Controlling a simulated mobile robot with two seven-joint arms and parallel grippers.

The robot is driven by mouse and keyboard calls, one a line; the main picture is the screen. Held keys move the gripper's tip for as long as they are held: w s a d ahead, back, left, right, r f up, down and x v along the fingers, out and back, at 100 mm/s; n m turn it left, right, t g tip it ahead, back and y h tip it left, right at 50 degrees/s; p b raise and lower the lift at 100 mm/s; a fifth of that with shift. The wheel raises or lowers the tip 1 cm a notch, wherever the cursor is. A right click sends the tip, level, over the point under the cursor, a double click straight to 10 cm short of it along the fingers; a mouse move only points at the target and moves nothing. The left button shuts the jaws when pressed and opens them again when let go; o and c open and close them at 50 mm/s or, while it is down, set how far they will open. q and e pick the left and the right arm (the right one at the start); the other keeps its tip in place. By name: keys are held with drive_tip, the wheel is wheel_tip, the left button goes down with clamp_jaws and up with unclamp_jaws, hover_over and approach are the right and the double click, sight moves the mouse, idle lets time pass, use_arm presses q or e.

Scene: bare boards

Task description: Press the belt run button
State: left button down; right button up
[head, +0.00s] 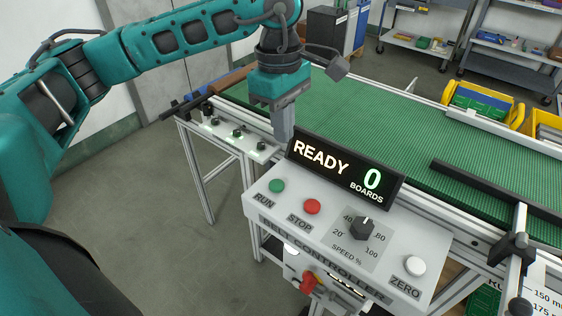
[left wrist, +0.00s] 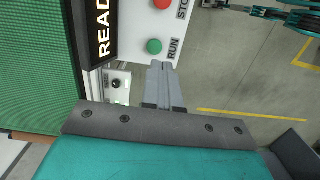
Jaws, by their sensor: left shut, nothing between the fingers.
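The belt controller (head: 330,238) is a light grey box with a sloped face. Its green RUN button (head: 277,186) sits at the upper left of the face, beside the red STOP button (head: 312,206). The display (head: 345,171) behind them reads READY and 0 BOARDS. My left gripper (head: 285,136) is shut and empty, pointing down just behind and above the RUN button, apart from it. In the left wrist view the shut fingertips (left wrist: 160,66) lie close below the green button (left wrist: 154,46) and the RUN label.
A green conveyor belt (head: 400,125) runs behind the controller. The face also carries a black speed knob (head: 362,228) and a white ZERO button (head: 414,265). Yellow bins (head: 483,104) stand beyond the belt. The floor at left is clear.

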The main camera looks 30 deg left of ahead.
sight(277, 183)
use_arm(q)
drive_tip(key=shift+w+a+r+y, duration=0.15)
drive_tip(key=shift+a+r+y, duration=0.1)
drive_tip(key=shift+a, duration=0.25)
drive_tip(key=shift+w+a+r+y, duration=0.15)
drive_tip(key=shift+a+r, duration=0.05)
drive_tip(key=shift+a, duration=0.25)
wheel_tip(277, 183, down, 14)
drive_tip(key=shift+f, duration=0.1)
